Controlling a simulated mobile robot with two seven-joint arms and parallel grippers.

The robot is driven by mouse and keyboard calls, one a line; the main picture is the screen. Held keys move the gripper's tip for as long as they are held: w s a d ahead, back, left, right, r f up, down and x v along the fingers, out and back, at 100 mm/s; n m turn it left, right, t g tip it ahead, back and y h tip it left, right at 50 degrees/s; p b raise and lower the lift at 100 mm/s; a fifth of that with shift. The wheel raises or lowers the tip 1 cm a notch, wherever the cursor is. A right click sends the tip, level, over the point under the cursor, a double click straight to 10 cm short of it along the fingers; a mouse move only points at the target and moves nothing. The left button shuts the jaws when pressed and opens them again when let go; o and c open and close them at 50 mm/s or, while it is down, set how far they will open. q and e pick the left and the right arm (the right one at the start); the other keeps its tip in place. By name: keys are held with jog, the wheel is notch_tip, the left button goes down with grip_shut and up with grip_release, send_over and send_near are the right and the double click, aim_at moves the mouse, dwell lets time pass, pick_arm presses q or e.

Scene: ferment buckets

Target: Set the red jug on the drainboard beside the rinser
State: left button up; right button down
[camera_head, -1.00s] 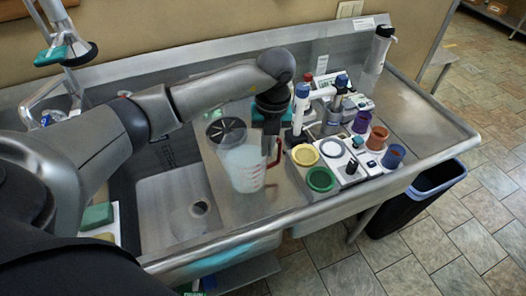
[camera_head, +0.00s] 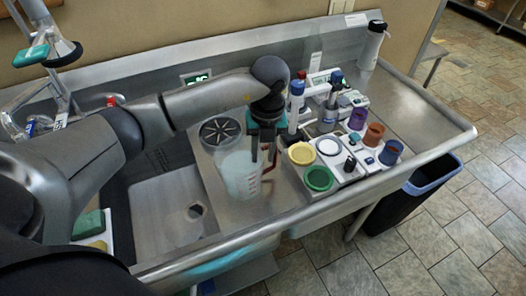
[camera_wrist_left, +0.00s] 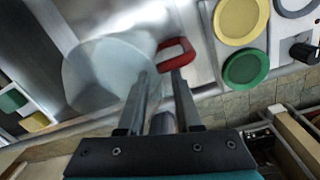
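The jug (camera_head: 240,177) is a translucent whitish vessel with red markings and a red handle. It stands upright on the steel drainboard (camera_head: 222,212), just in front of the rinser (camera_head: 220,132), a round dark star-shaped grate. My left gripper (camera_head: 263,172) is at the jug's right side, by the handle. In the left wrist view, the jug (camera_wrist_left: 105,75) is left of the fingers, and its red handle (camera_wrist_left: 177,52) lies at and just beyond the fingertips. The fingers are apart with a visible gap; contact with the handle is unclear. My right gripper is not in view.
A caddy with yellow (camera_head: 301,153) and green (camera_head: 318,179) lids, several coloured cups and bottles stands close right of the gripper. The sink basin (camera_head: 170,215) is at left, with a green sponge (camera_head: 88,224) beyond it. A dark bin (camera_head: 405,205) stands on the floor.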

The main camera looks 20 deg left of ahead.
pick_arm(q)
jog(key=shift+r, duration=0.2)
notch_tip(320, 180, up, 12)
jog(key=shift+w+d, duration=0.2)
jog(key=shift+d, duration=0.15)
dwell(0.4)
